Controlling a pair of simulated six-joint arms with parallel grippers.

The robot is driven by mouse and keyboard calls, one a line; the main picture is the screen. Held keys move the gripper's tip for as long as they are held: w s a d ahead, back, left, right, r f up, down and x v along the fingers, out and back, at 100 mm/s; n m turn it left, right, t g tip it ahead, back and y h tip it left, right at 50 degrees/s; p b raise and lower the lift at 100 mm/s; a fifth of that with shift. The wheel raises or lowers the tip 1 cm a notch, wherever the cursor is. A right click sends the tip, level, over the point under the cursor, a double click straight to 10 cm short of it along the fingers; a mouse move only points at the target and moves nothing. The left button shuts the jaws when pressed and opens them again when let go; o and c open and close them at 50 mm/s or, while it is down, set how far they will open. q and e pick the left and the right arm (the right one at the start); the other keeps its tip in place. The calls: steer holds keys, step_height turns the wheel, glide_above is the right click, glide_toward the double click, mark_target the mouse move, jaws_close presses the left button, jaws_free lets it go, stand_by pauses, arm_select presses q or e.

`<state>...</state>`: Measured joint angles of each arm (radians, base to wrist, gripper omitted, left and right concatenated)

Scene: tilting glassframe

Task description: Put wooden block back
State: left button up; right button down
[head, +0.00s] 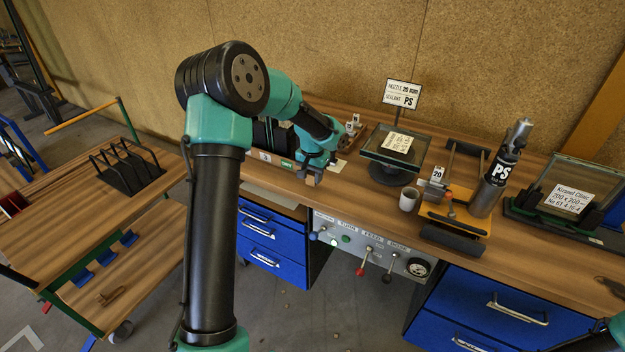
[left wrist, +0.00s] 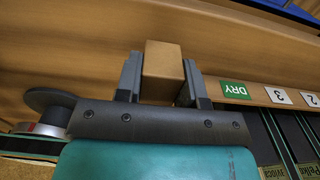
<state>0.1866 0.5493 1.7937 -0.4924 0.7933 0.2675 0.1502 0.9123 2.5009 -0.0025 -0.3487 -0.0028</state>
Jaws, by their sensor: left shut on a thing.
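The wooden block (left wrist: 162,72) is a plain tan block. In the left wrist view it sits between the two dark fingers of my left gripper (left wrist: 160,85), which is shut on it. In the head view my left gripper (head: 314,179) points down at the front edge of the wooden bench (head: 480,262), left of the glass stand. The block is too small there to make out clearly. Only part of my right arm shows at the bottom right corner; its gripper cannot be made out.
A green DRY label (left wrist: 235,90) and number tags lie beside the gripper, near slots with dark panels.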

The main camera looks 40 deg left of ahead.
mark_target(312, 179)
arm_select(q)
steer(key=shift+w+a, duration=0.45)
steer(key=shift+w, duration=0.15)
steer(key=shift+w+f, duration=0.1)
steer(key=shift+w+a, duration=0.2)
steer(key=shift+a, duration=0.05)
steer(key=shift+f, duration=1.75)
steer(key=shift+f, duration=0.15)
steer(key=o, duration=0.8)
step_height(312, 179, up, 12)
steer(key=shift+r, duration=0.15)
